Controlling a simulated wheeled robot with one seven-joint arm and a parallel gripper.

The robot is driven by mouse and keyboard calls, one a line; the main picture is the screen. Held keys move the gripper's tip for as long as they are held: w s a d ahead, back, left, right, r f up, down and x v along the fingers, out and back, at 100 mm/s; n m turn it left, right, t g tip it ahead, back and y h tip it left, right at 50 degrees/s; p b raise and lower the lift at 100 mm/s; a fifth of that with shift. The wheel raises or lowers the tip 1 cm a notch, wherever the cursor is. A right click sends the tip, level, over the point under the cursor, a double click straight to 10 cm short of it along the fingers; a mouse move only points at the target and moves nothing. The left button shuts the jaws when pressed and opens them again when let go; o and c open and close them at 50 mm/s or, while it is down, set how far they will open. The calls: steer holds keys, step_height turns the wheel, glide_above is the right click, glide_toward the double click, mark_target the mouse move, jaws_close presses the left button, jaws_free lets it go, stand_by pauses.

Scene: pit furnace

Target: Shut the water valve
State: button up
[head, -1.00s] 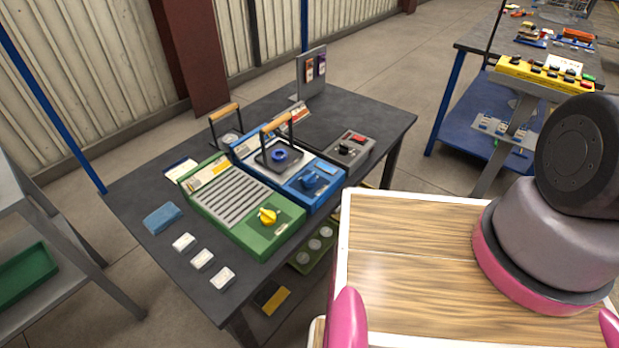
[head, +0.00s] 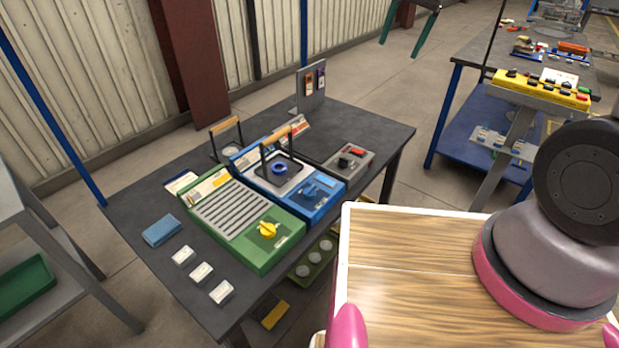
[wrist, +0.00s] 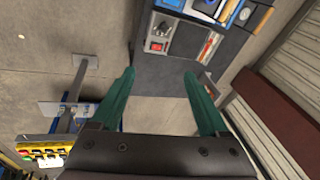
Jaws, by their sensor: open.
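A blue valve handle (head: 312,189) sits on the front right of a blue unit (head: 325,205) on the dark table. A yellow handle (head: 268,230) sits on a green unit (head: 265,258) to its left. No readable label shows which is the water valve; the blue one fits by colour only. My gripper (head: 400,48) shows at the top of the head view, beyond the table, with green fingers. In the wrist view my gripper (wrist: 159,73) is open and empty, its fingers apart above the floor and the table edge. It is well apart from both handles.
A grey box with a red switch (head: 357,152) stands right of the blue unit. An upright wooden-handled frame (head: 268,152) rises from the blue unit. An upright grey board (head: 311,88) stands at the back. White blocks and a blue block (head: 162,230) lie at left.

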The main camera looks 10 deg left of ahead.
steer(key=a+f+g+h, duration=0.1)
steer(key=a+f+g, duration=0.1)
steer(key=a+f, duration=1.2)
steer(key=g+h, duration=0.1)
glide_above(310, 189)
step_height(310, 189, down, 16)
steer(key=shift+a+f+n, duration=0.1)
steer(key=shift+f+n, duration=0.4)
steer(key=shift+f, duration=0.25)
step_height(310, 189, down, 10)
steer(key=shift+r, duration=0.2)
jaws_close()
